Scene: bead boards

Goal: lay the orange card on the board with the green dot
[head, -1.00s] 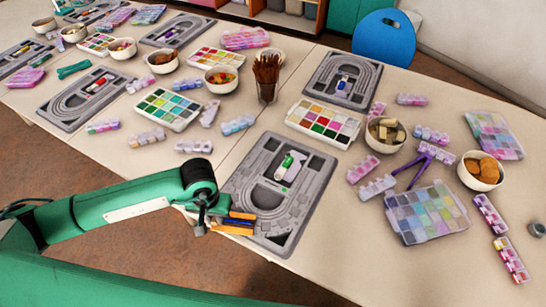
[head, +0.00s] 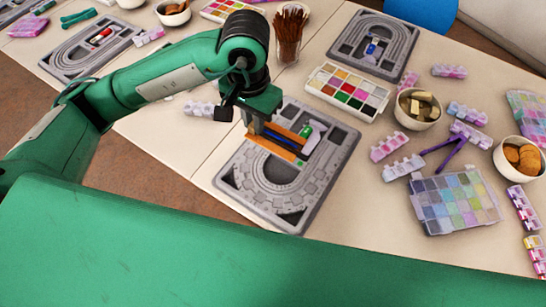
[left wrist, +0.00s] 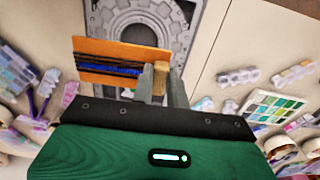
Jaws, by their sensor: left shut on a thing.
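The orange card (head: 287,134), with a dark blue band across it, is in my left gripper (head: 262,128). The gripper is shut on one end of it. The card is over the grey board (head: 238,182) closest to me and hides part of that board's middle. I cannot tell how far above the board it is. A green and white item (head: 307,131) lies on this board past the card, and a small green spot shows near the card's lower end. In the left wrist view the orange card (left wrist: 105,53) sticks out leftward from the fingers, over the board (left wrist: 192,15). My right gripper is out of view.
Another grey board (head: 345,58) with a blue item lies behind, and one (head: 62,62) with a red item lies at left. A paint palette (head: 347,92), a cup of brown sticks (head: 288,38), bowls (head: 418,108) and bead strips crowd around. Some bare table lies right of the near board.

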